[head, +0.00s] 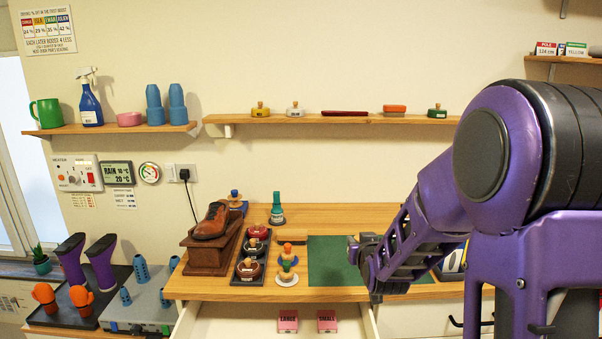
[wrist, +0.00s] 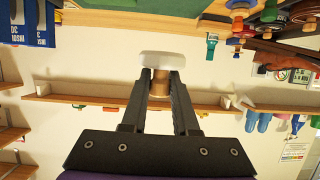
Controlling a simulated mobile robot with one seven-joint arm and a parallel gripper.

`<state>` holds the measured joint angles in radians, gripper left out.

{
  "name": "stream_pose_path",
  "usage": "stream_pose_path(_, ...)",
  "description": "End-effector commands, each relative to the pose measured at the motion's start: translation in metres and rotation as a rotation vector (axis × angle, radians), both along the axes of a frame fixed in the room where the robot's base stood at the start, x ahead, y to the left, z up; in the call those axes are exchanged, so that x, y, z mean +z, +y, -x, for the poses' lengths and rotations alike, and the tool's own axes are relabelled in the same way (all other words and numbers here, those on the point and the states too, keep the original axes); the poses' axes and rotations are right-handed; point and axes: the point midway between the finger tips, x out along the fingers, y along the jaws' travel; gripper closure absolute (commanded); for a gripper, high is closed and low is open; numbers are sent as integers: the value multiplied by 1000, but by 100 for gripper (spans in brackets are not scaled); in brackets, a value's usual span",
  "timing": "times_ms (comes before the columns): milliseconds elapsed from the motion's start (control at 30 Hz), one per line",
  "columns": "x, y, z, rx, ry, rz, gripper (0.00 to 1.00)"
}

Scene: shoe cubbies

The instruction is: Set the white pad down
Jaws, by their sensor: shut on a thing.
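My gripper (wrist: 160,100) is shut on the wooden handle of a white pad (wrist: 162,61) in the wrist view. The pad is beyond the fingertips, apart from any surface as far as I can see. In the head view my gripper (head: 364,268) is over the right part of the green mat (head: 330,264) on the wooden table; the held pad is hidden there.
Left of the mat, small knobbed pads (head: 287,279) stand on the table. A dark tray of round tins (head: 250,268) and a brown shoe on a wooden stand (head: 210,222) are farther left. An open drawer (head: 230,320) with two pink boxes juts out below.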

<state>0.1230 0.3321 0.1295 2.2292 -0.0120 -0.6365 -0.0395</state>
Motion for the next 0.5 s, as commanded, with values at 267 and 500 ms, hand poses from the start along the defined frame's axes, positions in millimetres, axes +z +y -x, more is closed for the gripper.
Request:
stream_pose_path(267, -47, -3, 22, -24, 11, 2, 100)
stream_pose_path(500, -113, -3, 57, -25, 9, 0, 100)
